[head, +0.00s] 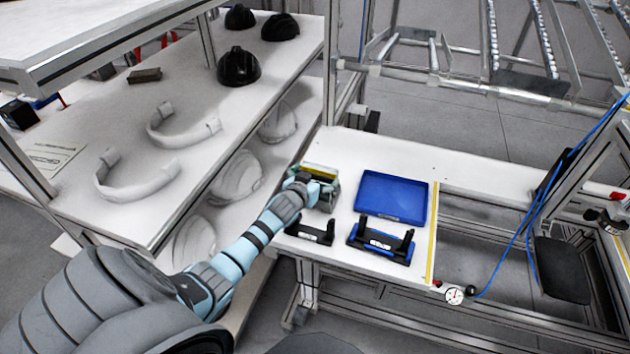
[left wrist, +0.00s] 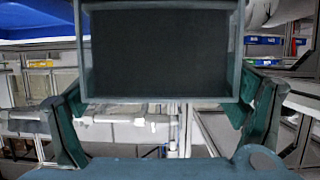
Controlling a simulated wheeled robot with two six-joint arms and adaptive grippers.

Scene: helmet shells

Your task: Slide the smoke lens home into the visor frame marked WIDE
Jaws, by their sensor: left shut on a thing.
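My left gripper (head: 318,188) is over the left part of the white bench, in the head view. In the left wrist view a dark, flat rectangular panel with a grey-green rim (left wrist: 160,50), apparently the smoke lens, sits between the two teal fingers, and the gripper is shut on it. A black visor frame with a white label (head: 312,234) stands at the bench's front edge, just below the gripper. A second black visor frame (head: 382,240), also labelled, stands on a blue base to the right. Both labels are too small to read. My right gripper is out of view.
An empty blue tray (head: 392,196) lies behind the second frame. A yellow-topped item (head: 320,170) is close behind my gripper, partly hidden. Shelves at left (head: 130,190) hold dark helmet shells and pale curved parts. A yellow strip (head: 433,235) edges the bench at right.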

